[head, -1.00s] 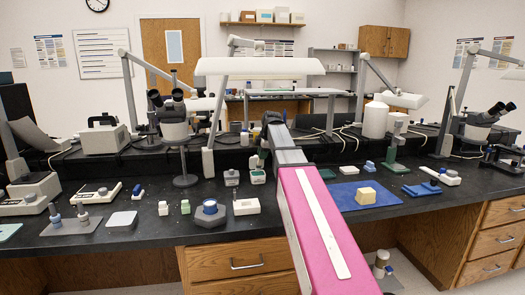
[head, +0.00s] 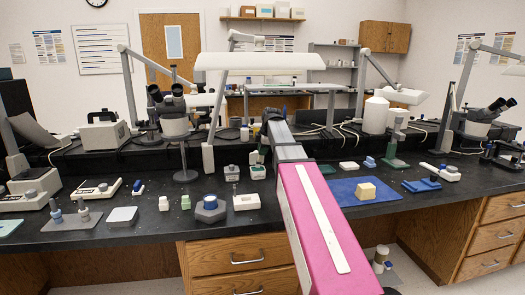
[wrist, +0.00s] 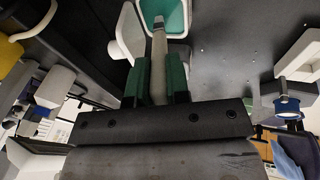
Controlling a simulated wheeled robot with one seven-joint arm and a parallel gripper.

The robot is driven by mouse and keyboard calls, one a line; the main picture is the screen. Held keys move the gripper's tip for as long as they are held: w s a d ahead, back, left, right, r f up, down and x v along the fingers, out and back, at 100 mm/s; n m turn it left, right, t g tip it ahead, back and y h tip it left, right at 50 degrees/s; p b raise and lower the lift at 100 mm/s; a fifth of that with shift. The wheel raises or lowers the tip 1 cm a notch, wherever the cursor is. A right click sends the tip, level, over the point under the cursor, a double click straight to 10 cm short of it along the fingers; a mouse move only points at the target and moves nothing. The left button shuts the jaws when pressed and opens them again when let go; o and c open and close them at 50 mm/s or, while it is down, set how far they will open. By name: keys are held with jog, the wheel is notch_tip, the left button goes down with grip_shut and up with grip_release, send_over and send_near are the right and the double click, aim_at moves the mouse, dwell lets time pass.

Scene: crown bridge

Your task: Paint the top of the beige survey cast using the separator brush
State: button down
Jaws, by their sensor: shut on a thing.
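The beige survey cast (head: 366,190) is most likely the small beige block on the blue mat (head: 342,196), right of my arm in the head view. In the wrist view my gripper (wrist: 157,78) has green fingers shut on a slim beige-grey handle, most likely the separator brush (wrist: 159,50). The brush points up in that picture, and its grey tip overlaps a white dish with a teal inside (wrist: 178,16). I cannot tell whether the tip touches the dish. In the head view my gripper and the brush are not clearly visible. The cast is apart from the brush.
A grey octagonal base (head: 209,213), a white block (head: 246,202) and small bottles stand left of my arm. A blue piece (head: 421,185) lies right of the mat. Lamps and microscopes line the back of the black bench. The bench front left of my arm has free room.

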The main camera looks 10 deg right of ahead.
jog(key=shift+f, duration=0.45)
dwell(1.2)
jog(key=shift+r, duration=3.55)
